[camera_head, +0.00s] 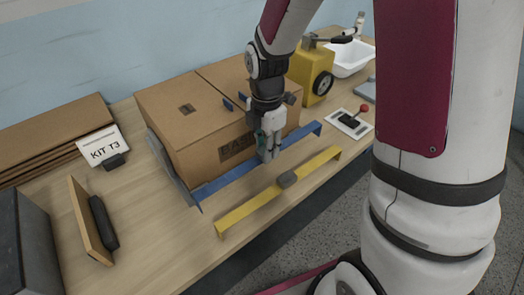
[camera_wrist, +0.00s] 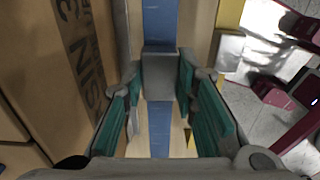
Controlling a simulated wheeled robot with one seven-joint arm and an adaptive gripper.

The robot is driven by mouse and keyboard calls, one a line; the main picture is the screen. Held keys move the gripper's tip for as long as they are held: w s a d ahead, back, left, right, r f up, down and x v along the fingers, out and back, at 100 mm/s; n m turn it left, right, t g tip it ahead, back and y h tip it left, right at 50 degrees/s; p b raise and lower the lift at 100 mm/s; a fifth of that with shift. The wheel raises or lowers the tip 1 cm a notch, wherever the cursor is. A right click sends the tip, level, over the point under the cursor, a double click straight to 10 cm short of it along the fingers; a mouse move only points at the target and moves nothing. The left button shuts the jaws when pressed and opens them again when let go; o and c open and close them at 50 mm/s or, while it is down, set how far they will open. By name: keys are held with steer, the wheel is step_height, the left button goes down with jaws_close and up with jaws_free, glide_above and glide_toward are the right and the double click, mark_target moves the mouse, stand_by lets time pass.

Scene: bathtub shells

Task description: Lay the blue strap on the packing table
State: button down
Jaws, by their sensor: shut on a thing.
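The blue strap (camera_head: 222,181) is a long flat bar with bent ends, in front of the large cardboard box (camera_head: 205,125) on the wooden packing table (camera_head: 175,245). My gripper (camera_head: 268,152) points down at the strap's middle, close to the box front. In the wrist view my gripper (camera_wrist: 158,95) has its green-padded fingers either side of the grey block on the blue strap (camera_wrist: 160,22), shut on that block. I cannot tell whether the strap touches the table. A yellow strap (camera_head: 248,207) with a grey block lies nearer the table's front edge, parallel to the blue one.
A KIT T3 card (camera_head: 103,148) and flat cardboard (camera_head: 50,140) lie at the left, with a board with a black handle (camera_head: 92,220) nearer. A yellow machine (camera_head: 312,72), a red-knobbed lever plate (camera_head: 350,122) and a white basin (camera_head: 350,60) stand at the right. Bare table shows at front left.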

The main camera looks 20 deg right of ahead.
steer(key=shift+f, duration=2.1)
steer(key=shift+f, duration=0.15)
steer(key=c, duration=1.3)
jaws_free()
